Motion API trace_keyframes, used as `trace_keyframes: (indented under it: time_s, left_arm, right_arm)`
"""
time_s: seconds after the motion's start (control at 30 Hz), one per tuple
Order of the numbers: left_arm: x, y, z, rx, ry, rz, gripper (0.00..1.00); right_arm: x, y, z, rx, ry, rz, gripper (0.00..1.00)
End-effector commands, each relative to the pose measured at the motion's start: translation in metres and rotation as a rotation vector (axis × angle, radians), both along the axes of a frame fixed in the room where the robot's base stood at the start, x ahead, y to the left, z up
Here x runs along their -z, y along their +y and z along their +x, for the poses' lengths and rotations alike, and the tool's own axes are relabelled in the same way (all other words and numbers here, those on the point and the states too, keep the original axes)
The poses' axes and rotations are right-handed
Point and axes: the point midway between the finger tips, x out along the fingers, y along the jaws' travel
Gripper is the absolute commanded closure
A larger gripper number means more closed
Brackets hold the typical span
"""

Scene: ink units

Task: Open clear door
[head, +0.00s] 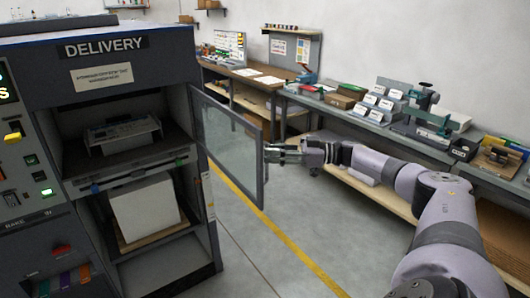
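The clear door (226,143) is a transparent panel in a dark frame, hinged on the right side of the DELIVERY cabinet (122,20). It stands swung open, out to the right, and the cabinet's inside shows. My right gripper (268,153) is at the door's free right edge, on its outer side. Its fingertips are at or very close to the frame; I cannot tell whether they touch it or grip a handle. The fingers are too small to judge how far apart they are. My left gripper is not in view.
Inside the cabinet are a grey device (122,132) on the upper shelf and a white block (145,208) below. A bench (340,115) with trays and tools runs along the back wall. The floor (290,235) between is clear, with a yellow line.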

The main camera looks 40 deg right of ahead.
Motion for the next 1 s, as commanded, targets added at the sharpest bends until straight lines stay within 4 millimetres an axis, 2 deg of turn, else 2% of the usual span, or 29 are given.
trace_keyframes:
  time_s: [0.2, 0.4, 0.6, 1.0]
  left_arm:
    - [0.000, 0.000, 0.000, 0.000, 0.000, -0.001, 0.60]
    - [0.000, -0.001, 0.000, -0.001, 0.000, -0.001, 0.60]
    - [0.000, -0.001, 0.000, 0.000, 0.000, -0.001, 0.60]
    - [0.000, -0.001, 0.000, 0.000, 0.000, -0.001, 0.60]
  right_arm:
    - [0.002, -0.033, -0.036, 0.003, 0.006, -0.002, 0.70]
    - [0.002, -0.053, -0.059, 0.002, 0.003, -0.001, 0.70]
    - [0.002, -0.059, -0.067, 0.000, 0.001, 0.000, 0.70]
    - [0.002, -0.059, -0.067, 0.000, 0.001, 0.000, 0.70]
